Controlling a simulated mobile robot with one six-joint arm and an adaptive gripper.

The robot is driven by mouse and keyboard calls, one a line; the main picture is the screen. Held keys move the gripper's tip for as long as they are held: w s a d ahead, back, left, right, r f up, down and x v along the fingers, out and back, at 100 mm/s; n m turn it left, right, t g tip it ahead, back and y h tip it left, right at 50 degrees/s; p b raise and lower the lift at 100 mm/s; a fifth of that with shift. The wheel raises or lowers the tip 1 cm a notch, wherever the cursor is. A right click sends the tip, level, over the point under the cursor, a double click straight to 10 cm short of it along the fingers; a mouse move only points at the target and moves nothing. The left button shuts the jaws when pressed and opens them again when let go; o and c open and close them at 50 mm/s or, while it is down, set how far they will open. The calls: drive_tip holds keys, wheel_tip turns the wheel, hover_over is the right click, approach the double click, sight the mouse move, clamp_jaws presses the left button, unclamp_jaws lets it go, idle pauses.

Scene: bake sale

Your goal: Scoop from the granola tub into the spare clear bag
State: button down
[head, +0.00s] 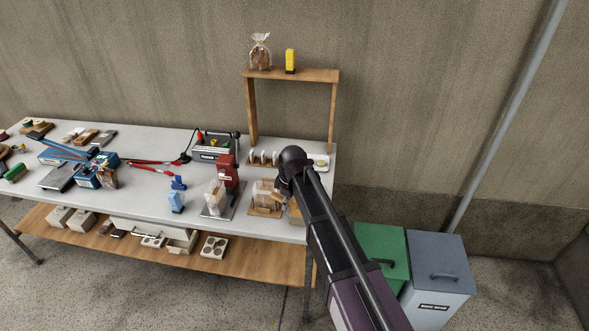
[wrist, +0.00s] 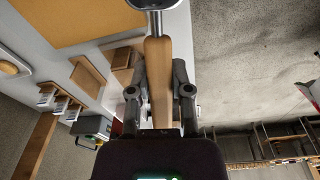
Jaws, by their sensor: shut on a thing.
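My gripper (wrist: 159,92) is shut on the wooden handle of a scoop (wrist: 157,52) in the wrist view. The scoop's metal end (wrist: 150,4) is cut off by the top edge. In the head view my arm hides most of the gripper at the table's right end. A clear bag (head: 214,199) stands upright on a small plate near the front edge. Another clear-looking package (head: 264,192) with brown in it stands on a wooden board, left of the gripper. I cannot tell which is the spare bag. A tan container (head: 295,212), partly hidden by my arm, may be the granola tub.
Green (head: 381,250) and grey (head: 437,270) bins stand right of the table.

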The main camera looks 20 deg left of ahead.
drive_tip(key=w+a+r+m+y, duration=0.1)
drive_tip(key=w+m+y, duration=0.1)
drive_tip(key=w, duration=0.4)
drive_tip(key=w+a+r+m+t+y, duration=0.1)
drive_tip(key=w+a+r+y, duration=0.1)
drive_tip(key=w, duration=0.4)
drive_tip(key=shift+r+m+t+y+p, duration=0.25)
drive_tip(key=shift+m+t+y+p, duration=0.05)
drive_tip(key=shift+m+y+p, duration=0.1)
drive_tip(key=shift+f, duration=0.25)
drive_tip(key=shift+f+b, duration=3.35)
drive_tip(key=shift+b, duration=0.3)
drive_tip(key=shift+s+d+r, duration=0.1)
drive_tip(key=shift+d+r, duration=0.05)
drive_tip(key=shift+d, duration=0.05)
drive_tip(key=shift+s+d, duration=0.2)
drive_tip(key=shift+d, duration=0.45)
drive_tip(key=shift+s+d, duration=0.15)
drive_tip(key=shift+d, duration=0.45)
drive_tip(key=shift+r+p, duration=0.2)
drive_tip(key=shift+p, duration=0.15)
drive_tip(key=shift+h, duration=0.8)
drive_tip(key=shift+w+a+r+p, duration=0.1)
drive_tip(key=shift+a+r+p, duration=0.1)
drive_tip(key=shift+r+p, duration=1.35)
drive_tip(key=shift+a+r+p, duration=0.15)
drive_tip(key=shift+r+p, duration=1)
drive_tip(key=shift+p, duration=0.65)
